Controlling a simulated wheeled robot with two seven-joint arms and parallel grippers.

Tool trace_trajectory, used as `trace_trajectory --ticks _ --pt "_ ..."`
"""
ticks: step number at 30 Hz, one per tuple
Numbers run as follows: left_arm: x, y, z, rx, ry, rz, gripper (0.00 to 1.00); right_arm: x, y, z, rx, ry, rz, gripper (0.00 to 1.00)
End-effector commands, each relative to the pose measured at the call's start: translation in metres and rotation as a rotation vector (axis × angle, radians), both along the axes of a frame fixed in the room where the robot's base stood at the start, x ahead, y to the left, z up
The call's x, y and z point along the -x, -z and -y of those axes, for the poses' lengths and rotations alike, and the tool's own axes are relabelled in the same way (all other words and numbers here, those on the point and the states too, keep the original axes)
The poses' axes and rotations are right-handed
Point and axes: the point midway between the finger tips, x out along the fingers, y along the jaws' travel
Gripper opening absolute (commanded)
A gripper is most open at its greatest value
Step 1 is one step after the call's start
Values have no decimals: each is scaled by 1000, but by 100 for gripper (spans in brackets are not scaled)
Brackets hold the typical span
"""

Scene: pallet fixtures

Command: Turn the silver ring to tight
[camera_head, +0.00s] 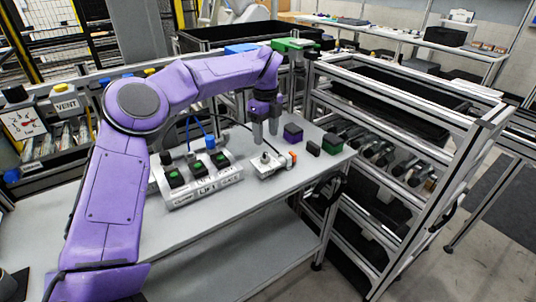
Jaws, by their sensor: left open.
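My purple left arm comes in from the left and reaches over the grey bench. Its left gripper (266,140) points down with two grey fingers apart, and nothing shows between them. A small pale fixture (267,164) with a silver round part on top sits on the bench just below and in front of the fingertips. The silver ring seems to be this part, but it is too small to make out its position or any tight mark. The gripper appears apart from it. My right gripper is not in view.
A white block with dark switches (202,190) and a blue-topped part (210,143) stand left of the fixture.

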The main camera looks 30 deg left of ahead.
Motion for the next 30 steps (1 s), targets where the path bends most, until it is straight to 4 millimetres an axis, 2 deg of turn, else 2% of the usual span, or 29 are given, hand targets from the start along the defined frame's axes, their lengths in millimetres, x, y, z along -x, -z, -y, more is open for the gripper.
trace_trajectory --ticks 3,9,14,21,26,27,30 --pt "1 27 0 2 1 -5 58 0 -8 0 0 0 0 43" --pt "1 65 0 2 0 -3 58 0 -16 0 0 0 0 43" --pt "0 79 0 1 0 -1 58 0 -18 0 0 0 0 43" --pt "0 80 0 1 0 0 58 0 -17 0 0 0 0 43" --pt "0 80 0 1 0 0 6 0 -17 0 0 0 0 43" --pt "0 80 0 1 0 0 2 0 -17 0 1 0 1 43" --pt "0 80 0 1 1 0 2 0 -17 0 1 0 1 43"
